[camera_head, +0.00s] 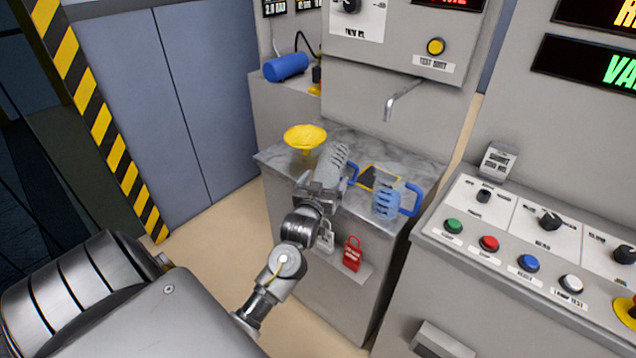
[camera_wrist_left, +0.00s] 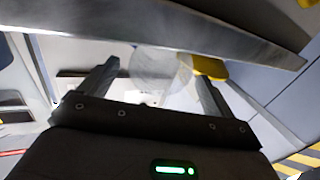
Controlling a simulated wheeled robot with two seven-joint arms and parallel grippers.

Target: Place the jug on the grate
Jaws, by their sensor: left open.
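A clear jug (camera_head: 334,160) with a blue handle (camera_head: 352,173) is on the left part of the counter and looks slanted in the head view. My left gripper (camera_head: 322,188) is open in front of it and hides its lower part; I cannot tell whether they touch. In the left wrist view, a pale, see-through round shape (camera_wrist_left: 155,66), probably this jug, shows between the spread fingers of my left gripper (camera_wrist_left: 150,80). The dark grate (camera_head: 372,179) with a yellow border is right of this jug. A bluish jug (camera_head: 386,203) with a blue handle stands at the grate's right. My right gripper is not in view.
A yellow funnel-like dish (camera_head: 305,138) stands left on the grey counter (camera_head: 283,157). A metal spout (camera_head: 401,99) hangs above the counter. A red padlock (camera_head: 352,254) hangs on the counter's front. A control panel (camera_head: 508,254) with buttons stands right.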

